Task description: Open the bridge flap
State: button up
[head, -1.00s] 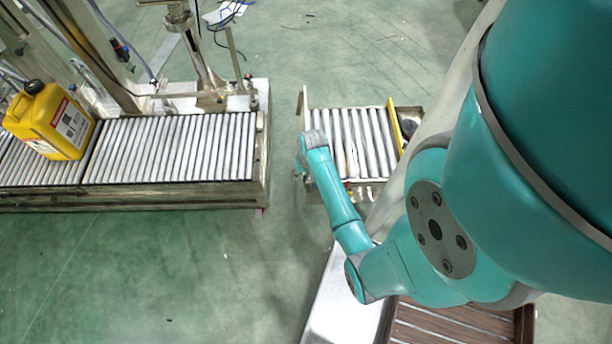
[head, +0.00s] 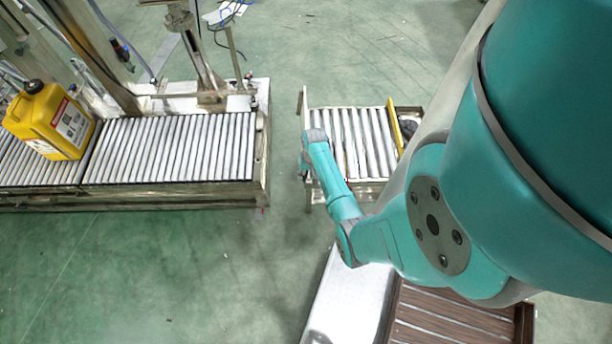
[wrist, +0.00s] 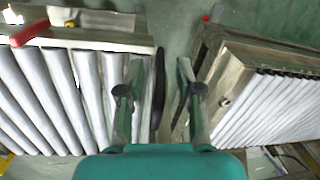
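A thin upright plate at the left end of the short roller conveyor, which looks like the bridge flap (head: 304,101), shows in the head view. It stands beside the gap to the long conveyor; its nearer part is hidden behind my arm. My gripper (wrist: 158,97) is open in the wrist view, above the gap between the two conveyors. A dark narrow strip (wrist: 158,88), seen nearly edge-on, lies between the fingers. I cannot tell whether it is part of the flap or whether a finger touches it. My fingertips are hidden in the head view.
The short conveyor (head: 362,135) has a yellow bar (head: 394,125) at its right end. A red handle (wrist: 30,33) sits on its frame. The long conveyor (head: 180,148) carries a yellow canister (head: 50,122). Green floor is clear in front of the long conveyor.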

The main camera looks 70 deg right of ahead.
jog(key=shift+w+f, duration=0.1)
jog(key=shift+f, duration=0.55)
jog(key=shift+a, duration=0.1)
grip_shut()
jog(key=shift+w, duration=0.1)
